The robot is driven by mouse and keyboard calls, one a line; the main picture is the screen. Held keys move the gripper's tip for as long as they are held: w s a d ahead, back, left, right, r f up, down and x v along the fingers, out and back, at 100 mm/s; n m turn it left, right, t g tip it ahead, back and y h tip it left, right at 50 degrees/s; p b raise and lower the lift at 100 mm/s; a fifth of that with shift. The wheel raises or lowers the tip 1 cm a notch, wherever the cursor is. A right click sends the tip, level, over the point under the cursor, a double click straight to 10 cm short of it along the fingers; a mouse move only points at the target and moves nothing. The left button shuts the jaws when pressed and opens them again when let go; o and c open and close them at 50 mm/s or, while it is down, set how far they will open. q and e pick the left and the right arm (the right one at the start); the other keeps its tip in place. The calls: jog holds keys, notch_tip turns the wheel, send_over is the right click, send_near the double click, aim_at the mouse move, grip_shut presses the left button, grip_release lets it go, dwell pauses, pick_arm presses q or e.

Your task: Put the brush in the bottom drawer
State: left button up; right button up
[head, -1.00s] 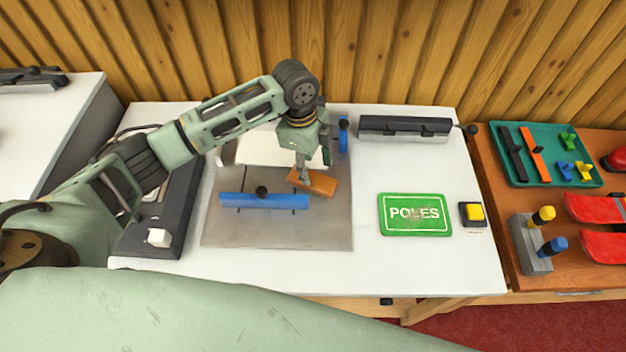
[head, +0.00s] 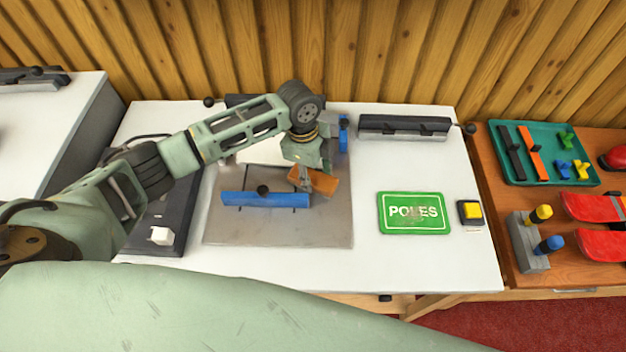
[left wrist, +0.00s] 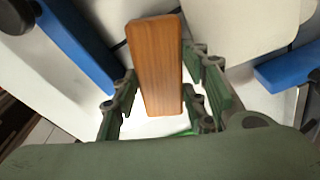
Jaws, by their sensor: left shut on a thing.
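The brush, seen as a brown wooden block, is held by my left gripper (head: 318,182) over the grey metal plate of the white bench. In the head view the brush (head: 329,188) juts out to the right of the fingers, tilted. In the left wrist view the wooden back of the brush (left wrist: 156,65) lies between the fingers; no bristles show. I cannot tell its exact height above the plate. A wooden front with a dark knob (head: 385,298) shows under the bench's front edge; the bottom drawer cannot be made out. My right gripper is out of view.
A blue bar (head: 240,198) with a black knob lies on the grey plate (head: 290,230), close to the gripper. A black clamp bar (head: 402,127) stands at the back. Bare white bench lies between.

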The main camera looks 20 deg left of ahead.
pick_arm(q)
jog(key=shift+r, duration=0.15)
jog(key=shift+r, duration=0.25)
jog(key=r+b, duration=0.1)
jog(key=d+r, duration=0.1)
jog(key=r, duration=0.1)
jog(key=shift+w+r+b, duration=0.1)
jog(key=shift+r+b, duration=0.2)
jog(key=shift+b, duration=0.05)
jog(key=d+r+b, duration=0.2)
jog(key=d+r, duration=0.4)
jog(key=d, duration=0.4)
notch_tip(320, 180, up, 7)
jog(key=n+t, duration=0.1)
jog(key=n, duration=0.8)
send_over(318, 178)
jog(key=s+d, duration=0.2)
jog(key=s, duration=0.1)
jog(key=s+a+r+n, duration=0.1)
jog(key=s+a+n, duration=0.1)
jog(key=n, duration=0.1)
jog(key=s+a+r+n+y, duration=0.1)
jog(key=s+a+r+n, duration=0.1)
jog(key=a+n, duration=0.1)
jog(key=s+a+r+n, duration=0.1)
jog(key=s+a+n, duration=0.1)
jog(key=s+n, duration=0.1)
jog(key=shift+a+r+n+t, duration=0.2)
jog(key=shift+a+n+t, duration=0.1)
jog(key=shift+n, duration=0.3)
